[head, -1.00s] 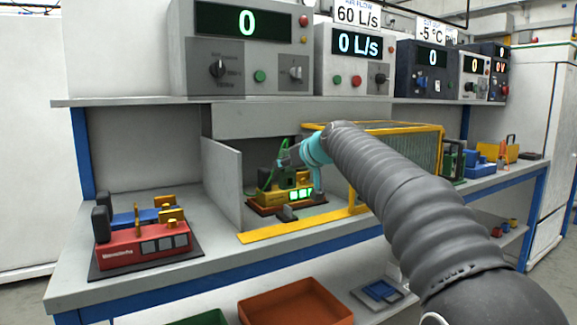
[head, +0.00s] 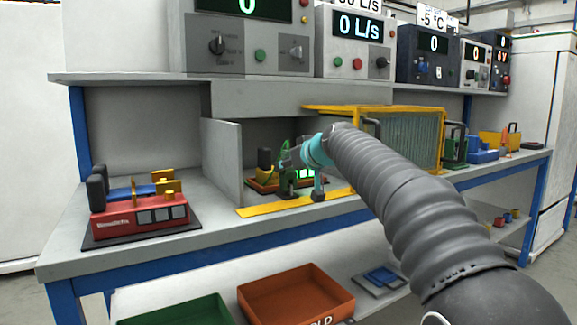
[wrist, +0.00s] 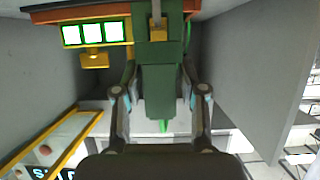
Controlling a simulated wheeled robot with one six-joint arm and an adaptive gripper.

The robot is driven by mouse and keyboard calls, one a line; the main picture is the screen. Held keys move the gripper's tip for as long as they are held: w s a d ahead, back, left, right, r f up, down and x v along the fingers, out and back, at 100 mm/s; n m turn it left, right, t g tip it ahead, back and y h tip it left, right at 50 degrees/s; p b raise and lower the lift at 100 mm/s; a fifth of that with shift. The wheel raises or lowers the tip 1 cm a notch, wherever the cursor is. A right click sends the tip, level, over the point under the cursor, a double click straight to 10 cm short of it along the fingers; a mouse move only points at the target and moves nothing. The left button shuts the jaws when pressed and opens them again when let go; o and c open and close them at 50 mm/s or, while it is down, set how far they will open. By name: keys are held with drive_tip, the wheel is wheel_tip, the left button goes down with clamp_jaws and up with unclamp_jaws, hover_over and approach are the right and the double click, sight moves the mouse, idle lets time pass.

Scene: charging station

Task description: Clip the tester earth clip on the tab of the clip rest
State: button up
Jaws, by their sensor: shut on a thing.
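My gripper (wrist: 161,105) is shut on the green tester earth clip (wrist: 160,80), with one finger on each side of its body in the wrist view. A narrow metal piece with a brass-coloured end (wrist: 157,28) shows at the clip's far end; I cannot tell whether it is in the clip's jaws. In the head view the green clip (head: 287,180) stands roughly upright below my gripper, in front of the tester (head: 306,174) with green lit displays. My wrist partly hides this spot. I cannot make out the clip rest or its tab for certain.
A grey partition (head: 222,170) stands left of the tester, and a yellow-framed guard (head: 408,140) stands to the right. A yellow strip (head: 275,208) runs along the bench front. A red unit (head: 140,217) sits at the left. An orange bin (head: 297,297) is below the bench.

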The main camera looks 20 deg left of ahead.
drive_tip(key=shift+f, duration=0.35)
drive_tip(key=o, duration=1.3)
drive_tip(key=shift+c, duration=0.2)
